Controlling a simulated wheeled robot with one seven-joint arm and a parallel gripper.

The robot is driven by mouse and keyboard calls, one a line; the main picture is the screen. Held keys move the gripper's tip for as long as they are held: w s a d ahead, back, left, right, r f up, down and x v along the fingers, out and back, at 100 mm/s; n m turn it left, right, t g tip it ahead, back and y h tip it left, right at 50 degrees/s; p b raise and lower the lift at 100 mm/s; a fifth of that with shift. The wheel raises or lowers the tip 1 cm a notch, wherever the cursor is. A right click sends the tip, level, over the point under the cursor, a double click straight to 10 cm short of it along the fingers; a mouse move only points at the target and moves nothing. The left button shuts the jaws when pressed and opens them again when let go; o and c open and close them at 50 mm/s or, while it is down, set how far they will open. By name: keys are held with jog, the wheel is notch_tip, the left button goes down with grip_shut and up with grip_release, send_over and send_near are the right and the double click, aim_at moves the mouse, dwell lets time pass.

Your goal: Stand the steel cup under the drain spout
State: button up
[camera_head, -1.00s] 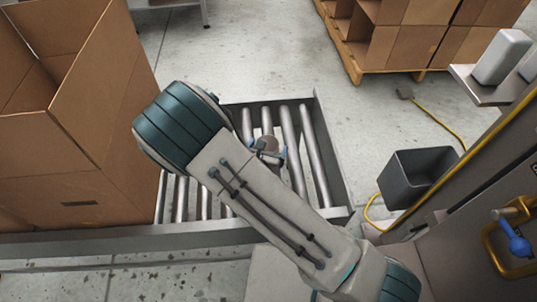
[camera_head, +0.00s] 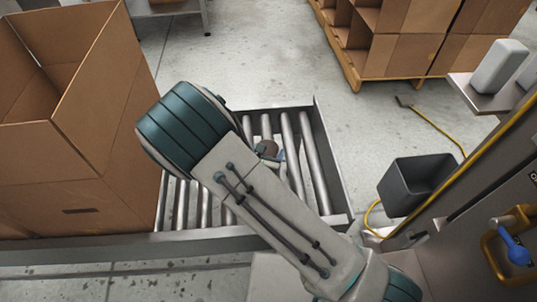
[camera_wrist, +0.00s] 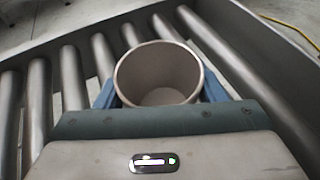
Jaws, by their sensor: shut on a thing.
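The steel cup (camera_wrist: 158,75) is upright and empty in the wrist view, with its open mouth towards the camera. My gripper (camera_wrist: 158,92) is shut on the cup, one blue finger on each side of it. The cup is over the roller conveyor (camera_wrist: 40,100); I cannot tell whether its base touches the rollers. In the head view only a small part of the cup (camera_head: 267,148) shows past my arm, and most of the gripper is hidden. I cannot make out a drain spout; a blue-handled fitting (camera_head: 515,250) is on the grey machine at the right.
A large open cardboard box (camera_head: 100,120) stands on the conveyor's left. A dark grey bin (camera_head: 398,190) and a yellow cable (camera_head: 438,128) lie between conveyor and machine. A pallet of cartons (camera_head: 395,45) is at the back. Bare floor lies behind the conveyor.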

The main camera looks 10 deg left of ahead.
aim_at(269, 146)
notch_tip(269, 146, up, 3)
jog(key=shift+d+r+p, duration=0.1)
jog(key=shift+d+p, duration=0.05)
jog(key=shift+p, duration=0.25)
jog(key=d+r+p, duration=0.6)
jog(key=d+p, duration=0.1)
jog(key=d, duration=0.4)
jog(key=shift+s+r, duration=0.2)
jog(key=shift+s, duration=0.25)
jog(key=shift+d+p, duration=0.15)
jog(key=shift+p, duration=0.25)
